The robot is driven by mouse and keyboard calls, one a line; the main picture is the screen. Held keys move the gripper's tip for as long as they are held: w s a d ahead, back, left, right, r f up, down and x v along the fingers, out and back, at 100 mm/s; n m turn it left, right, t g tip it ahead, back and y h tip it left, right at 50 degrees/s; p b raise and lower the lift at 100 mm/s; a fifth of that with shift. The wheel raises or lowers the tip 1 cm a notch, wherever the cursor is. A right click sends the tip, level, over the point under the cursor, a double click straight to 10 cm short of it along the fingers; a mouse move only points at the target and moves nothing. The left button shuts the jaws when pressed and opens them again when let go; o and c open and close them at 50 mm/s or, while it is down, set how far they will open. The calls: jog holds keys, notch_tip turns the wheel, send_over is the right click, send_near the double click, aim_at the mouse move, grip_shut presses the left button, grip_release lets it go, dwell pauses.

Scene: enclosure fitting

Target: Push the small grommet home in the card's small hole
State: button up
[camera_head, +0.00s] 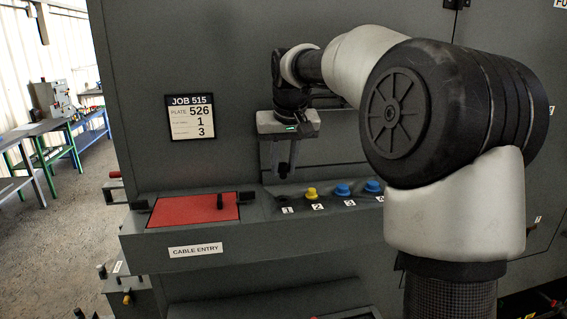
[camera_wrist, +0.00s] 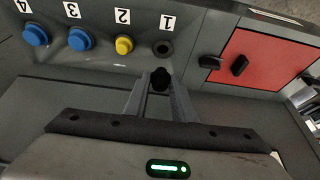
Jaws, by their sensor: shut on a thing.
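My gripper (camera_head: 283,174) hangs pointing down above the cable entry ledge, behind the number 1 label. In the wrist view its two fingers (camera_wrist: 160,84) close on a small dark piece (camera_wrist: 160,79), seemingly the small grommet; its shape is partly hidden between the fingertips. Just beyond it in that view is a dark round ring or hole (camera_wrist: 163,47) at number 1; I cannot tell how far the piece is above the ledge. The job card (camera_head: 190,117) on the grey wall reads JOB 515, plate 526, then 1 and 3; its small row labels are unreadable.
A yellow plug (camera_head: 311,193) sits at number 2, with blue plugs at 3 (camera_head: 343,190) and 4 (camera_head: 373,186). A red panel (camera_head: 190,211) with a black handle (camera_head: 220,201) lies left of number 1. My arm covers the right side.

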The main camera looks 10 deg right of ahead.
jog(key=b, duration=0.3)
send_over(282, 197)
jog(key=s, duration=0.1)
jog(key=shift+s+f, duration=0.2)
jog(key=shift+f, duration=2.05)
jog(key=shift+f, duration=1)
jog(key=o, duration=1.1)
jog(key=p+v, duration=0.1)
jog(key=v, duration=1.6)
jog(key=shift+s+r, duration=0.1)
jog(key=shift+r, duration=0.2)
